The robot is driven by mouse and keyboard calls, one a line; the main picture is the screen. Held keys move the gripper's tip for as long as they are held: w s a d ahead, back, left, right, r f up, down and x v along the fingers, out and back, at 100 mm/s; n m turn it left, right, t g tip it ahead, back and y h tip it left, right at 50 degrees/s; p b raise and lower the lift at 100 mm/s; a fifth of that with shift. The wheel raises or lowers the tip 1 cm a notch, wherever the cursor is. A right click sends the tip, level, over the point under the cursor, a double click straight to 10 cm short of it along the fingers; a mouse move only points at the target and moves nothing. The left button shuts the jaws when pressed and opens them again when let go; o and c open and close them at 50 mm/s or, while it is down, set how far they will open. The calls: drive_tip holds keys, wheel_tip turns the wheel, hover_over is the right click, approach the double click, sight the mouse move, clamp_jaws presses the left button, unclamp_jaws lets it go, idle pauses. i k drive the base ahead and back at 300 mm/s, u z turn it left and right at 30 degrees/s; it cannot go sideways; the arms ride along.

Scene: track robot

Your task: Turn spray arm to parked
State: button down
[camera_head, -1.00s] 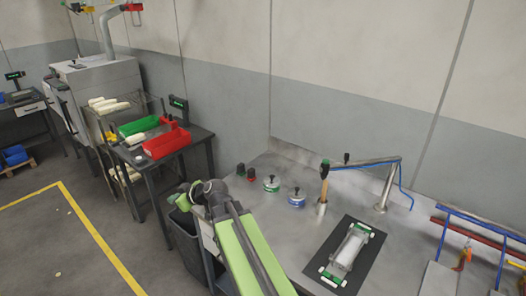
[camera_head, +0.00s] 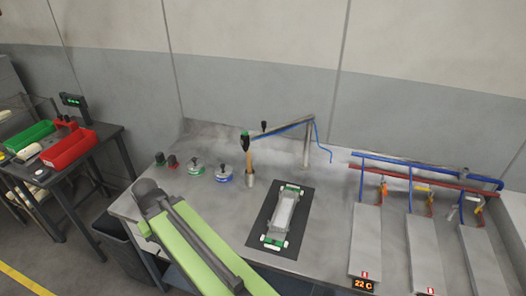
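The spray arm (camera_head: 285,129) is a metal tube on an upright post (camera_head: 307,150) at the back of the steel bench. It reaches left from the post, with a blue hose along it. A black knob (camera_head: 264,126) sticks up near its left end. That end appears close to a wooden-handled tool with a dark head (camera_head: 247,150), which stands in a small metal holder (camera_head: 250,181); I cannot tell whether they touch. My green arm link crosses the lower left, but my gripper is not visible. No mark for the parked position is clear.
A white and green fixture (camera_head: 283,215) lies on a black mat (camera_head: 257,240) in front of the post. Green and blue lidded pots (camera_head: 223,176) stand left of the tool. Grey panels with blue and red pipes (camera_head: 430,180) fill the right. A side table holds a red bin (camera_head: 68,150).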

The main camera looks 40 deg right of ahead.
sight(245, 141)
drive_tip(key=z, duration=1.05)
drive_tip(key=k, duration=1)
drive_tip(key=u, duration=1.35)
drive_tip(key=i, duration=1)
